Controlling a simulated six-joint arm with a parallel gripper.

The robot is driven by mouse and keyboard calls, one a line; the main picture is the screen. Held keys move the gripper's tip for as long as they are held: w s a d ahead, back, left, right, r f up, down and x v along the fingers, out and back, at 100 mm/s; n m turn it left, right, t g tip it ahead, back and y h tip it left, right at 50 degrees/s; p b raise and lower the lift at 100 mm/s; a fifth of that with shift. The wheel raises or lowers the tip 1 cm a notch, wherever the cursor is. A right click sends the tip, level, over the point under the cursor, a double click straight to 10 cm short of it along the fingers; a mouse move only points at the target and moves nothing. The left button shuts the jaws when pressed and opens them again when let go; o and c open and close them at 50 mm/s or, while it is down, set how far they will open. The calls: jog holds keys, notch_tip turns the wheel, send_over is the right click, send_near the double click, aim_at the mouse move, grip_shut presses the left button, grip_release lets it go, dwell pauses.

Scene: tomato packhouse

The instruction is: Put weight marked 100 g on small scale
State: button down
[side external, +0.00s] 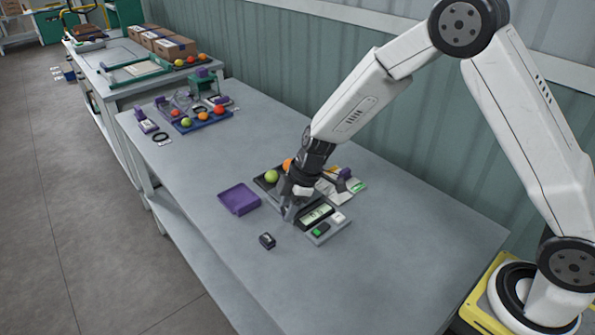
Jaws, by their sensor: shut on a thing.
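A small grey scale (325,238) with a lit display (317,215) and green and white buttons sits on the near part of the table. My gripper (289,213) points down at the scale's left edge, just left of the display. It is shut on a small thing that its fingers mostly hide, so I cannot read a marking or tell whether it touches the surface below. A small dark block (267,241) with a pale patch stands on the table left of the scale; its marking is too small to read.
A purple tray (240,198) lies left of my gripper. A dark tray (261,186) with a green and an orange tomato is just behind it, near pale cards (348,186). More trays and tomatoes stand at the table's far end. The front right tabletop is clear.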

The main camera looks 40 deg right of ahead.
dwell(0.5)
jog(key=s+d+r+m, duration=0.1)
jog(key=d+r+m, duration=0.1)
jog(key=d, duration=0.4)
jog(key=d+r+m+t, duration=0.1)
jog(key=d+r+m, duration=0.1)
jog(key=d, duration=0.4)
jog(key=shift+s+d+r+m+t+h, duration=0.3)
jog(key=shift+s+r+h, duration=0.05)
jog(key=shift+s+h, duration=0.05)
jog(key=w+f, duration=0.2)
jog(key=w, duration=0.2)
jog(key=w+f, duration=0.3)
jog(key=w, duration=0.1)
jog(key=w+f, duration=0.3)
jog(key=w, duration=0.1)
jog(key=shift+w+d+f, duration=0.15)
jog(key=shift+w+f, duration=0.05)
jog(key=shift+w, duration=0.1)
jog(key=shift+w+f, duration=0.4)
jog(key=shift+f, duration=0.05)
jog(key=shift+w+f, duration=0.1)
jog(key=shift+f, duration=0.05)
